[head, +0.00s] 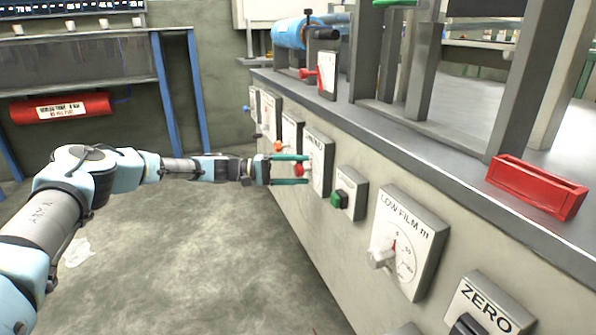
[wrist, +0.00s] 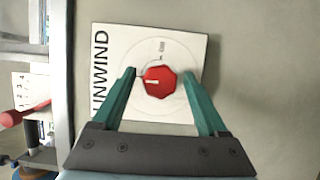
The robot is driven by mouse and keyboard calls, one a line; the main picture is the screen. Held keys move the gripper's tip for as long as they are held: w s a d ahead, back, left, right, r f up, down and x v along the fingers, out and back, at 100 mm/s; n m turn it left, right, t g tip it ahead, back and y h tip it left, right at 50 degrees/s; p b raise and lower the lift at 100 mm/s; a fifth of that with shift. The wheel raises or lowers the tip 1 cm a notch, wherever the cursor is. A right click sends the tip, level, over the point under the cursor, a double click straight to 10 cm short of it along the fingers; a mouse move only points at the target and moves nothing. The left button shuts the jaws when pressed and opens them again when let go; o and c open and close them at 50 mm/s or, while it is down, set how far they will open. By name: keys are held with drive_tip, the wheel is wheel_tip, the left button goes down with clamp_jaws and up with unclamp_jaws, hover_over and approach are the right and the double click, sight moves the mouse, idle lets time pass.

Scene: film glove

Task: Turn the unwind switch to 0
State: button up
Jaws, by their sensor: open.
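The unwind switch is a red faceted knob (wrist: 160,82) with a pale pointer line, on a white plate (wrist: 190,48) lettered UNWIND. In the wrist view the plate appears turned on its side, and the pointer line points left. The small scale marks are too blurred to read fully. In the head view the red knob (head: 301,170) shows on its plate (head: 320,160) on the machine's front. My gripper (wrist: 166,78) is open, with one green finger on each side of the knob. In the head view my gripper (head: 307,170) reaches the plate from the left. I cannot tell whether the fingers touch the knob.
A green button box (head: 350,193) and a LOW FILM dial (head: 408,243) sit right of the switch on the same front. More control plates (head: 270,117) lie to the left. A red tray (head: 538,187) rests on the machine top.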

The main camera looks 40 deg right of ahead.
drive_tip(key=shift+w+a, duration=0.1)
drive_tip(key=p+v, duration=0.1)
drive_tip(key=v, duration=0.9)
drive_tip(key=shift+w+a+p, duration=0.15)
drive_tip(key=shift+a+p, duration=0.1)
drive_tip(key=shift+p, duration=0.1)
